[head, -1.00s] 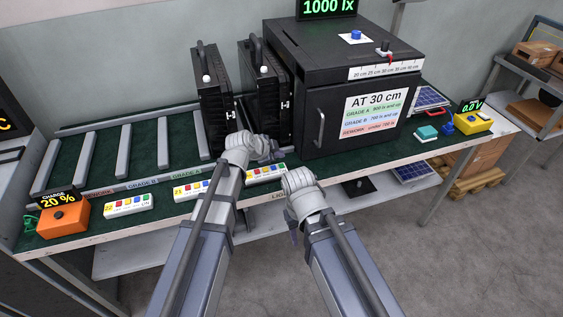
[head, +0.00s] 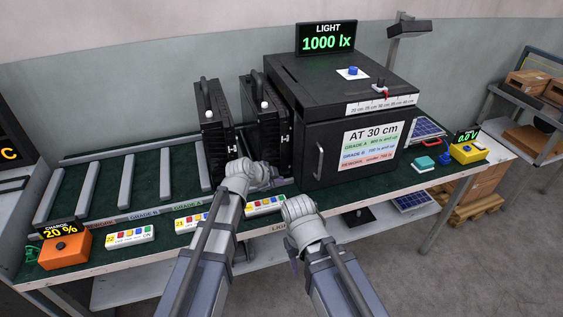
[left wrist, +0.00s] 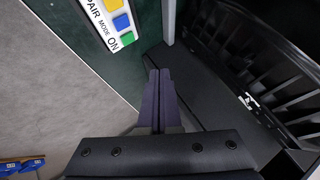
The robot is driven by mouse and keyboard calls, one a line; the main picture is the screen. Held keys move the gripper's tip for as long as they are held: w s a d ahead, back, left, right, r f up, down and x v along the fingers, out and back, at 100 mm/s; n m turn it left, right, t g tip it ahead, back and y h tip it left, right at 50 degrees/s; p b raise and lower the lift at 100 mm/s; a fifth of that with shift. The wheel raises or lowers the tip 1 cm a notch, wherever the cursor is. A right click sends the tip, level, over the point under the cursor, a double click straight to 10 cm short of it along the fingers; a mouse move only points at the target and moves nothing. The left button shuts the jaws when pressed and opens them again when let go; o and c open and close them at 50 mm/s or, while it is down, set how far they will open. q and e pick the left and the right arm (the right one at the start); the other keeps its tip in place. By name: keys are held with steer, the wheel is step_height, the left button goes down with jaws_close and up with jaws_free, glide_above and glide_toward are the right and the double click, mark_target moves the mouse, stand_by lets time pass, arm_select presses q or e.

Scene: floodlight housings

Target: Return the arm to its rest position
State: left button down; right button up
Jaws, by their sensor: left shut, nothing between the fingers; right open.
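My left gripper (head: 270,184) reaches over the front of the green bench, beside the base of the second black floodlight housing (head: 265,125). In the left wrist view its two fingers (left wrist: 161,100) lie together, shut and empty, with a dark housing close at the right. My right gripper (head: 294,258) hangs in front of the bench edge, lower than the left one; its fingers are mostly hidden behind the wrist, and it holds nothing that I can see. Another black floodlight housing (head: 216,135) stands upright to the left.
A large black test box (head: 345,110) stands on the bench, its door closed, under a display reading 1000 lx (head: 326,39). Remotes (head: 130,236), an orange charger (head: 66,248) and a yellow meter (head: 468,153) sit along the front. Open floor lies in front right.

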arm_select(q)
steer(key=shift+s+d, duration=0.1)
steer(key=shift+s, duration=0.3)
steer(key=s+a+n+g+y+p, duration=0.2)
steer(key=s+n, duration=0.4)
steer(key=s, duration=0.6)
steer(key=s+a+n+g+y+p, duration=0.3)
steer(key=s+n+g+y+p, duration=0.1)
steer(key=s, duration=0.9)
steer(key=shift+s+a+n+g+y, duration=0.15)
steer(key=shift+n+g+y, duration=0.25)
steer(key=shift+n+g, duration=0.65)
arm_select(e)
step_height(320, 180, up, 6)
steer(key=shift+r, duration=0.15)
arm_select(q)
steer(key=shift+f, duration=0.15)
arm_select(e)
steer(key=shift+s, duration=0.1)
